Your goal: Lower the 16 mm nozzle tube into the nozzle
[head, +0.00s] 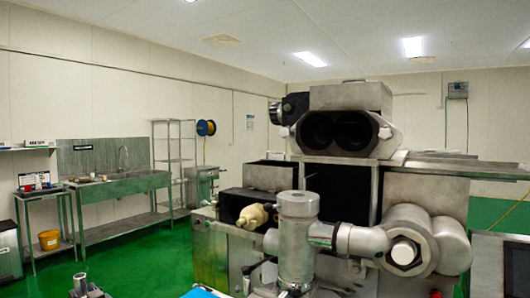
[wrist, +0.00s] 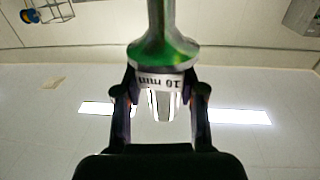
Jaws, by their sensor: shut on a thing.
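My gripper (wrist: 160,88) is shut on a metal nozzle tube (wrist: 172,22) in the wrist view. The tube has a flared collar with green reflections, and a white label band sits between the fingertips. The label's lettering is upside down and its number is hard to read; it looks like 10 mm. A narrower bright end shows between the fingers. In the head view, an upright metal cylinder (head: 297,240) at the front of the machine looks like the nozzle housing. Its opening cannot be made out. My gripper and the tube are not clearly visible in the head view.
The encrusting machine (head: 345,185) fills the right half, with a hopper (head: 345,132) on top and a horizontal pipe with a large nut (head: 405,251) at front right. A cream fitting (head: 254,216) sits left of the cylinder. Sink and tables (head: 120,186) stand far left across open green floor.

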